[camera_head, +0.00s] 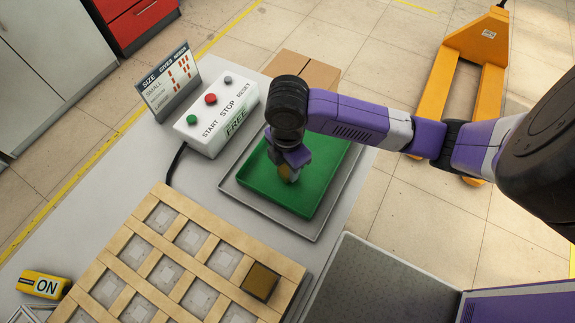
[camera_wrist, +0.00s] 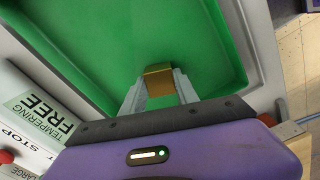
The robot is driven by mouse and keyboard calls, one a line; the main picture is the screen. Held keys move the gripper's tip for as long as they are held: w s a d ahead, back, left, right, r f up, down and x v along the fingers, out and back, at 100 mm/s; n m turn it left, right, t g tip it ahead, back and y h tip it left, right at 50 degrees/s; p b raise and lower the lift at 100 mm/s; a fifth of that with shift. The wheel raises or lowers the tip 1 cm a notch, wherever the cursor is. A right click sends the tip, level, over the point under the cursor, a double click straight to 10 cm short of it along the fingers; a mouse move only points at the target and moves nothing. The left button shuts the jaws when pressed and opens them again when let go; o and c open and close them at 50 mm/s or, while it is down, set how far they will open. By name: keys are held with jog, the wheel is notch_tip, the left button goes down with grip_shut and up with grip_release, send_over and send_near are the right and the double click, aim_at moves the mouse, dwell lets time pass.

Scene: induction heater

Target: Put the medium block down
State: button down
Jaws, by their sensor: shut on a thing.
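The medium block, a brass-coloured block (camera_wrist: 158,82), is between the fingers of my gripper (camera_wrist: 160,98) in the wrist view. My gripper is shut on it. In the head view my gripper (camera_head: 288,172) points down over the green tray (camera_head: 262,181), with a bit of the block showing at its tips. The green tray also fills much of the wrist view (camera_wrist: 100,40). I cannot tell whether the block touches the tray floor.
The green tray lies on a grey plate (camera_head: 312,233). Left of it are a control box (camera_head: 208,118) with buttons and a SIZE display (camera_head: 168,84). In front is a wooden grid rack (camera_head: 185,260) holding one brown block (camera_head: 261,281). A cardboard box (camera_head: 303,70) stands behind the tray.

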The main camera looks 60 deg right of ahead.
jog(key=shift+f, duration=0.2)
jog(key=c, duration=0.9)
grip_release()
jog(key=shift+r, duration=0.1)
